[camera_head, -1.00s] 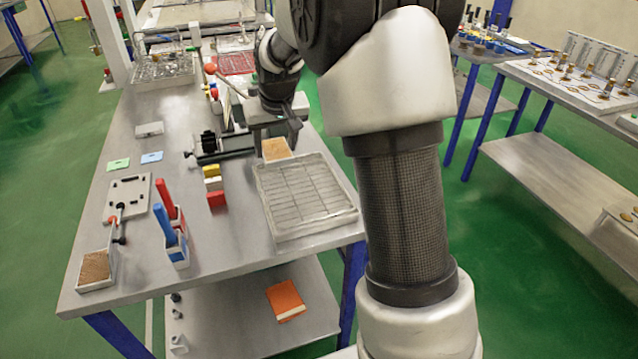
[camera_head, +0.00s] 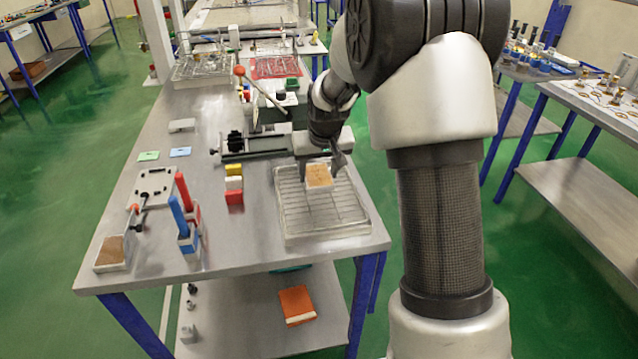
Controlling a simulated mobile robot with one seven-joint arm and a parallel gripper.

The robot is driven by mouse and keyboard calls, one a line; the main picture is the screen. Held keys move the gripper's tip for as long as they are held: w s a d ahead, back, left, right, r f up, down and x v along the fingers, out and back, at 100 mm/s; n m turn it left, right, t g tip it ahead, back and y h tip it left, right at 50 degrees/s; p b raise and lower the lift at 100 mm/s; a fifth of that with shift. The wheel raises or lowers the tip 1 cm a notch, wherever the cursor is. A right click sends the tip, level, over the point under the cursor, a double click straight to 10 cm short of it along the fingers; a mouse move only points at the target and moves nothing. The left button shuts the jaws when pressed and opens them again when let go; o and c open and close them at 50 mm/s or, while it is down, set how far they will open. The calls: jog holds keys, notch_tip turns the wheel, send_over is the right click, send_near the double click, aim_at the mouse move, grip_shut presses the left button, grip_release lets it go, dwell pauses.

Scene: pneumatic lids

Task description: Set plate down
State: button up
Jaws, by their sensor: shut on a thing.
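My gripper (camera_head: 322,161) is shut on a small plate (camera_head: 318,177) with a tan top and pale sides. The plate is over the back part of a grey wire rack tray (camera_head: 296,222) at the table's right front. I cannot tell whether the plate touches the rack or hangs a little above it. The fingertips are small and partly hidden by the plate and wrist. The front of the rack is bare.
A black and grey clamp fixture (camera_head: 245,143) stands behind the rack. Yellow, white and red blocks (camera_head: 234,184) sit left of it. Further left are a holder with blue and red handles (camera_head: 186,236) and another tan-topped plate (camera_head: 112,253). The table (camera_head: 250,252) is clear in front.

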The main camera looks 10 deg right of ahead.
aim_at(319, 179)
jog(key=shift+f, duration=1.75)
jog(key=shift+f, duration=0.15)
jog(key=o, duration=1.2)
jog(key=shift+o, duration=0.2)
